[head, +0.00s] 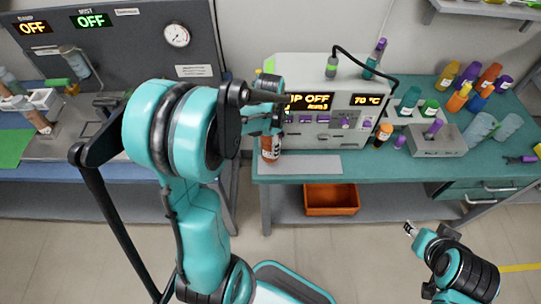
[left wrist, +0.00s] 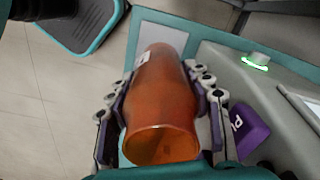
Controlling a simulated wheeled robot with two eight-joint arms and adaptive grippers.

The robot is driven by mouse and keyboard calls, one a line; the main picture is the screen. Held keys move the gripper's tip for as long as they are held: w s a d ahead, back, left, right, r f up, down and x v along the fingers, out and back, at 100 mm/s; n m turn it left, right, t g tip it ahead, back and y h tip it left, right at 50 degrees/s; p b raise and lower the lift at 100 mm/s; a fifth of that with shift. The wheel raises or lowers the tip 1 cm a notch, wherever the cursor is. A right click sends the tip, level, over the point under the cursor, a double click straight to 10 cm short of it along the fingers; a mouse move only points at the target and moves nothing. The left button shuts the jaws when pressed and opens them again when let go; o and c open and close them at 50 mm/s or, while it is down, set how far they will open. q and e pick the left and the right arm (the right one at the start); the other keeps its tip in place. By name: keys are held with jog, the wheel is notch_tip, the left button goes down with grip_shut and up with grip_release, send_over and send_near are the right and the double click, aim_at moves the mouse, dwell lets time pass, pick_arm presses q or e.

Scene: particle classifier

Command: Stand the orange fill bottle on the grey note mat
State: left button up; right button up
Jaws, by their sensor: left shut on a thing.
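My left gripper (head: 268,122) is shut on the orange fill bottle (head: 270,148). The left wrist view shows the bottle (left wrist: 160,100) between both fingers (left wrist: 160,110), its open mouth facing the camera. In the head view it looks close to upright, partly hidden by the gripper. The grey note mat (head: 313,164) lies flat at the bench's front left. The bottle's lower end is at the mat's left part; I cannot tell whether it touches. My right gripper (head: 410,229) is over the floor, away from the bench, too small to read.
A grey machine (head: 335,105) with a display stands close behind the mat. A rack (head: 437,140) and several coloured bottles (head: 465,88) stand on the right of the bench. An orange bin (head: 332,199) is on the shelf below. The mat's right part is clear.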

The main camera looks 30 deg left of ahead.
aim_at(270, 153)
pick_arm(q)
notch_tip(270, 153, down, 5)
jog(key=shift+r+b, duration=0.1)
jog(key=shift+b, duration=0.7)
jog(key=o, duration=1.1)
